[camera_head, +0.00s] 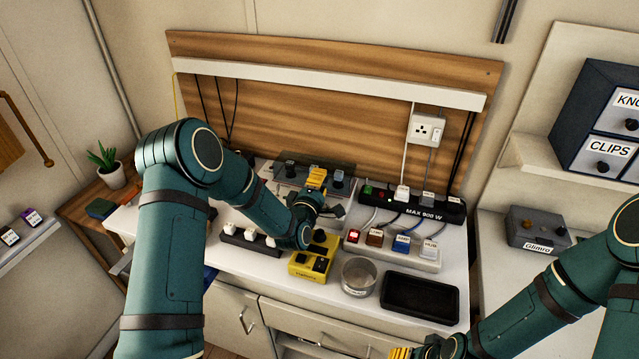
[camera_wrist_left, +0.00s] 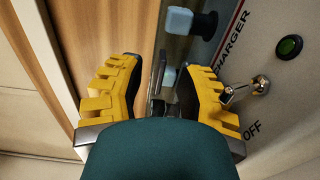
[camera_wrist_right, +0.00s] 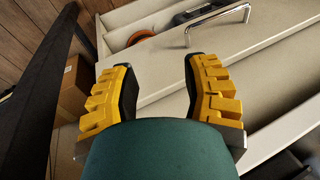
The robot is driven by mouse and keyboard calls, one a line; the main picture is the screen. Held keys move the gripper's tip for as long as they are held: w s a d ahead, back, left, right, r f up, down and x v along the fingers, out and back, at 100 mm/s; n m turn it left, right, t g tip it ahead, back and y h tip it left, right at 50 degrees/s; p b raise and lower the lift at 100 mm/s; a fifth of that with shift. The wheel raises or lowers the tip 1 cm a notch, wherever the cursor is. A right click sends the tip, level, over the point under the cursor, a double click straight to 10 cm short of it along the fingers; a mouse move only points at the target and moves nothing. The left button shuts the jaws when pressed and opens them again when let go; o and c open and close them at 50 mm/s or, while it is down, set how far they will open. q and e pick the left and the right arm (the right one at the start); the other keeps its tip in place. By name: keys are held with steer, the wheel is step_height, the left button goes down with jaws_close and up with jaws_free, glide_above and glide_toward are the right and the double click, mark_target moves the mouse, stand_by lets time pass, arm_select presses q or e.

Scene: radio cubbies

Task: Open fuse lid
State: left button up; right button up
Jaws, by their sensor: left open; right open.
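The fuse lid appears to be the clear smoky cover (camera_head: 312,171) at the back of the worktop, with pale blue-grey blocks showing at it. In the left wrist view, a smoky strip (camera_wrist_left: 217,48) with a light blue block (camera_wrist_left: 179,20) and a dark knob runs beside the charger panel (camera_wrist_left: 262,60). My left gripper (camera_head: 322,190) is at the cover; its open fingers (camera_wrist_left: 165,95) lie either side of a thin dark upright edge. I cannot tell whether they touch it. My right gripper (camera_wrist_right: 165,95) is open and empty, low in front of the counter.
A yellow meter (camera_head: 313,262), a round metal tin (camera_head: 358,276) and a black tray (camera_head: 420,296) stand near the front. Power strips (camera_head: 415,205) with plugs lie to the right.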

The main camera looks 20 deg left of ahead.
arm_select(q)
jaws_close()
steer(key=shift+r, duration=0.1)
